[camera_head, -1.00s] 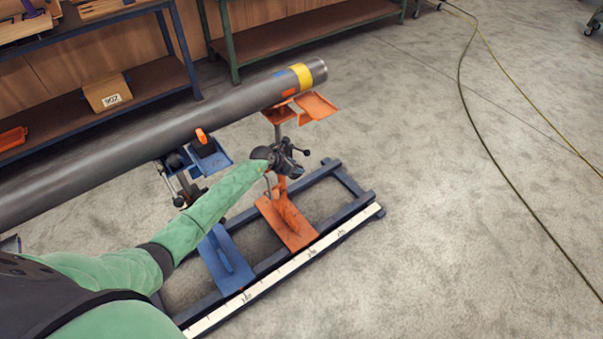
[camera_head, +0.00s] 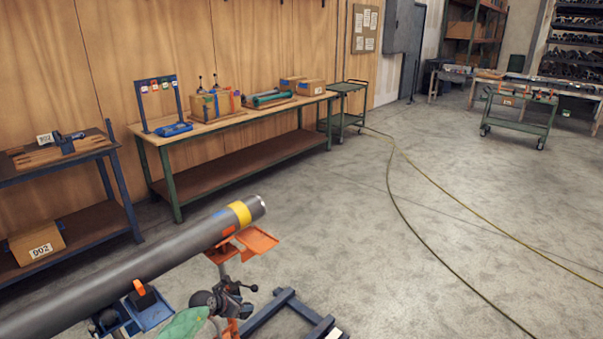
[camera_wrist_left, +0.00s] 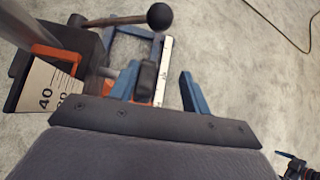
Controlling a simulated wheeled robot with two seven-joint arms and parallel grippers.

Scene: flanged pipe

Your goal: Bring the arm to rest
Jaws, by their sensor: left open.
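My left arm, in a green sleeve, comes in at the bottom of the head view. Its dark gripper (camera_head: 226,297) is beside the orange pipe stand (camera_head: 255,240), below the stand's head. In the left wrist view the two blue fingers (camera_wrist_left: 160,78) are apart. A black grip-like part (camera_wrist_left: 146,80) shows between or just beyond them; I cannot tell if they touch it. A black ball knob (camera_wrist_left: 159,16) is further off. The grey pipe (camera_head: 150,260) with a yellow band lies across the orange stand and a blue stand (camera_head: 150,308). My right gripper is not seen.
The dark blue floor frame (camera_head: 290,315) lies under the stands. A scale plate with numbers (camera_wrist_left: 45,90) is close on the left in the wrist view. A green workbench (camera_head: 235,118) and a blue bench (camera_head: 60,155) stand behind.

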